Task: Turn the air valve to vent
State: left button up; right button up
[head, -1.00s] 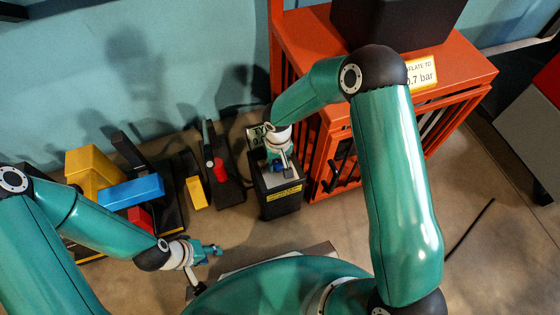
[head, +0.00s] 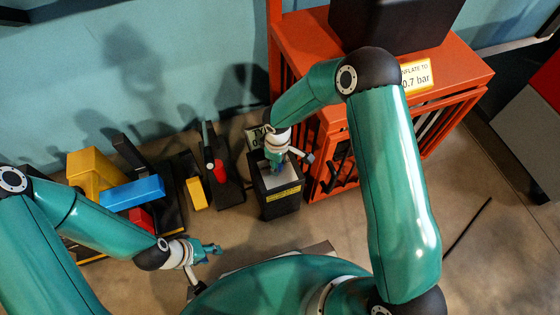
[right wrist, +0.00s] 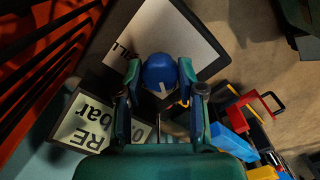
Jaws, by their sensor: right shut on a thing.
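The air valve is a blue knob (right wrist: 160,74) with a white pointer mark, on a grey plate (right wrist: 170,28) on top of a black box (head: 280,203). Part of a word ending in "ILL" shows on the plate; other lettering is hidden. My right gripper (right wrist: 160,85) has its fingers on both sides of the knob and is shut on it. In the head view my right gripper (head: 277,161) is over the box and hides the knob. My left gripper (head: 213,249) is low in front, away from the valve; its finger gap is unclear.
A pressure display (right wrist: 88,122) in bar stands beside the box, partly covered. An orange cage (head: 345,165) with a "0.7 bar" sign (head: 416,74) is right of the box. Black stands with a red part (head: 220,170) and blue and yellow blocks (head: 132,192) are to the left.

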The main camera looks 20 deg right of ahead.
jog(key=shift+d+n, duration=0.15)
jog(key=shift+n, duration=0.15)
jog(key=o, duration=1.1)
jog(key=shift+o, duration=0.2)
jog(key=shift+r, duration=0.2)
notch_tip(320, 180, up, 12)
jog(key=shift+f, duration=0.25)
